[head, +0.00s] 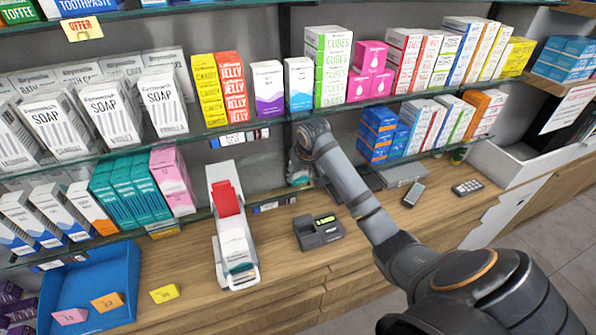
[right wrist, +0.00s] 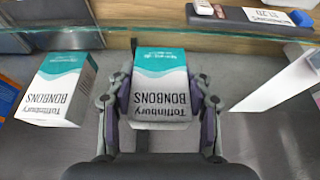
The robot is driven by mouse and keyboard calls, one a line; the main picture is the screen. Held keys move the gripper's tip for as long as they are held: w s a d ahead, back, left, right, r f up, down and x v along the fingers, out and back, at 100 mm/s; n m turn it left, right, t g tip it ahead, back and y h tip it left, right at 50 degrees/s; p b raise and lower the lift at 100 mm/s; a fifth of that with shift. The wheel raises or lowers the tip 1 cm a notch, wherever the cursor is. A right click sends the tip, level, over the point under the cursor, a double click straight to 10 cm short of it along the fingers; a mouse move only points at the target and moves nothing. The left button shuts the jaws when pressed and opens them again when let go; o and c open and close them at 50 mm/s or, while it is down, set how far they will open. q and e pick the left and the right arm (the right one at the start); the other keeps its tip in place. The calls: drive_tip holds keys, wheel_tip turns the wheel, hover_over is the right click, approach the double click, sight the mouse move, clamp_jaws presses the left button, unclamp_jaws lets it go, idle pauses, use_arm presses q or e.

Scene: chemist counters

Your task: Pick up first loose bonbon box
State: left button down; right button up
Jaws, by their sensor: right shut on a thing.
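In the right wrist view a white and teal bonbon box (right wrist: 160,88), labelled Tottinbury Bonbons, sits between the two fingers of my right gripper (right wrist: 162,100). The fingers are shut on its two sides. A second, matching bonbon box (right wrist: 58,88) stands to the left, apart from the gripper. In the head view my right gripper (head: 302,170) is at the back of the counter below the glass shelf, mostly hidden by its own arm. My left gripper is not in view.
A glass shelf edge (right wrist: 200,33) crosses the top of the wrist view. On the wooden counter stand a black card terminal (head: 318,231), a white dispenser (head: 233,240), a blue tray (head: 95,285) and a phone (head: 413,194). Soap boxes (head: 160,100) crowd the shelf.

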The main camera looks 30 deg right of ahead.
drive_tip(key=s+a, duration=0.1)
drive_tip(key=s, duration=0.7)
drive_tip(key=s+a, duration=0.2)
drive_tip(key=s, duration=0.6)
drive_tip(key=shift+a, duration=0.3)
